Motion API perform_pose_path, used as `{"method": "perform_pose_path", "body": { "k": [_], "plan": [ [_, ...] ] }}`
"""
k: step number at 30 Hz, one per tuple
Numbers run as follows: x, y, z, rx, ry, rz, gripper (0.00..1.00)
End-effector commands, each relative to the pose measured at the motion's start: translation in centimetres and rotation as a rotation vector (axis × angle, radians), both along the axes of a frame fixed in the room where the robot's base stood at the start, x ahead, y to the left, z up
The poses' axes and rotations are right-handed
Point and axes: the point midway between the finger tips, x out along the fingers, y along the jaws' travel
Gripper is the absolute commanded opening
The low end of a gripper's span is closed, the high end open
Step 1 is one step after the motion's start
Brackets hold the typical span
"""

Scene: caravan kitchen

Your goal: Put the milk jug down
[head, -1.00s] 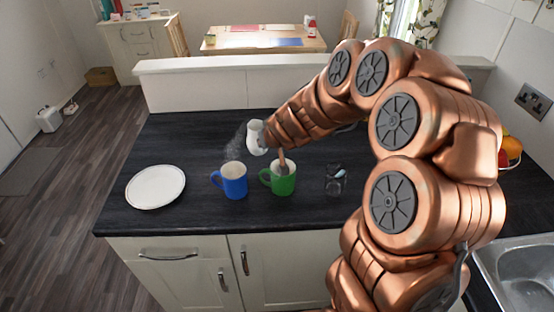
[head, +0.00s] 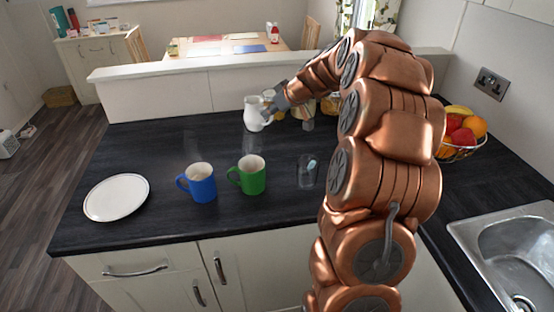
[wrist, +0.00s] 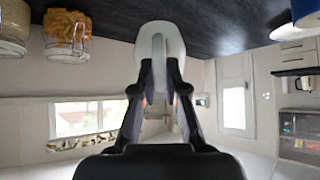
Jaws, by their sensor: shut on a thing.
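The white milk jug (head: 254,114) is upright at the back of the dark worktop, near the low partition. Its base is at or just above the surface; I cannot tell if it touches. My gripper (head: 272,106) is to the right of the jug and shut on its handle. In the wrist view the jug (wrist: 163,32) is between my fingertips (wrist: 160,92), with the handle held and the worktop showing at the top. A blue mug (head: 200,184) and a green mug (head: 250,176) stand nearer the front, with light contents and faint steam.
A white plate (head: 116,197) lies at the left. A clear glass (head: 307,172) stands right of the green mug. Jars (wrist: 67,35) stand beside the jug, partly behind my arm in the head view. A fruit bowl (head: 462,138) and sink (head: 510,240) are at the right. The worktop's back left is clear.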

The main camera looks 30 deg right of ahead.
Motion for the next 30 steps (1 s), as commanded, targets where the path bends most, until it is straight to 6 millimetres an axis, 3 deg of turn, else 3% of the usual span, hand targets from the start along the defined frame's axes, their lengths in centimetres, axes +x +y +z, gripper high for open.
{"method": "perform_pose_path", "body": {
  "k": [3, 9, 14, 24, 30],
  "plan": [
    [-1.4, -3.1, -0.5, -0.001, -0.003, 0.030, 0.00],
    [-3.4, -5.7, -0.5, 0.001, -0.002, 0.073, 0.00],
    [-4.0, -6.3, -1.1, 0.003, 0.000, 0.084, 0.00],
    [-3.9, -6.2, -6.1, 0.005, 0.001, 0.083, 0.00],
    [-3.9, -6.2, -7.3, 0.005, 0.000, 0.084, 0.00]
  ]
}}
